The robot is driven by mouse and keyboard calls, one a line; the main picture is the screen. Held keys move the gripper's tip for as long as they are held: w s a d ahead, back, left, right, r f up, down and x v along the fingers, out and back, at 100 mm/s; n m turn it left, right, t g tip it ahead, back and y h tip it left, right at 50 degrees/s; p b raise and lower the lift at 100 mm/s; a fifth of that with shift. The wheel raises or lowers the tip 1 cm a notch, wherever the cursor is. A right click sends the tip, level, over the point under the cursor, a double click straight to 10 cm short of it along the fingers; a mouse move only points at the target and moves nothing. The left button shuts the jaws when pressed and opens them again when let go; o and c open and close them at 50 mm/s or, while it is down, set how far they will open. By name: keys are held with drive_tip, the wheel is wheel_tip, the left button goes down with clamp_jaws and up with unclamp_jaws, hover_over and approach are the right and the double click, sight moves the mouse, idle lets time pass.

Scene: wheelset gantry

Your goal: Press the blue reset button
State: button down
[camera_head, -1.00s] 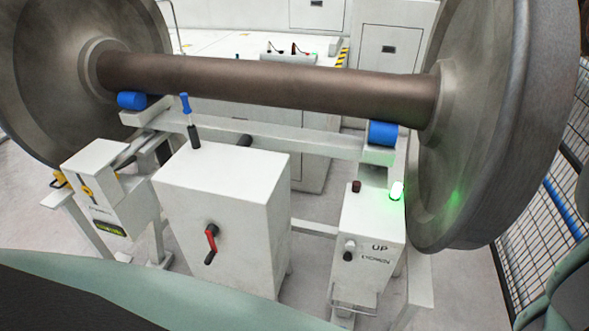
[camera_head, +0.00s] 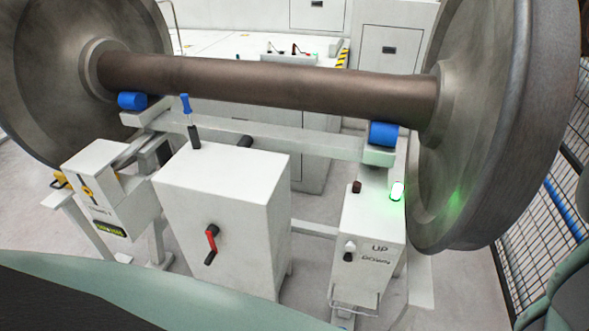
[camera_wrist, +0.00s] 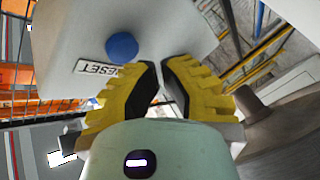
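The blue reset button (camera_wrist: 122,46) is a round blue knob on a light grey box face (camera_wrist: 72,32) in the wrist view. A white RESET label (camera_wrist: 100,68) sits beside it, partly covered by a finger. My gripper (camera_wrist: 161,66) has yellow fingers with dark pads. The fingertips are together with nothing seen between them. They are just below and to the right of the button in the picture, and appear apart from it. The head view shows neither the reset button nor my gripper.
In the head view, a wheelset axle (camera_head: 260,85) rests on blue rollers (camera_head: 383,134). Below stand a white cabinet with a red-handled crank (camera_head: 211,240) and an UP/DOWN control box (camera_head: 366,240) with a lit green lamp (camera_head: 397,191). A mesh fence (camera_head: 545,215) stands at right.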

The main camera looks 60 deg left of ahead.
drive_tip(key=shift+d, duration=0.1)
drive_tip(key=shift+w+d, duration=0.25)
drive_tip(key=shift+w, duration=0.05)
drive_tip(key=shift+w+d+b, duration=0.25)
drive_tip(key=shift+d+b, duration=0.05)
drive_tip(key=shift+b, duration=0.1)
idle(0.9)
drive_tip(key=shift+s, duration=0.1)
idle(0.9)
drive_tip(key=shift+s+a+p, duration=0.4)
drive_tip(key=shift+s+a, duration=0.1)
drive_tip(key=shift+a, duration=0.1)
drive_tip(key=shift+s+a+p, duration=0.7)
drive_tip(key=shift+s+a, duration=0.95)
drive_tip(key=shift+a, duration=0.25)
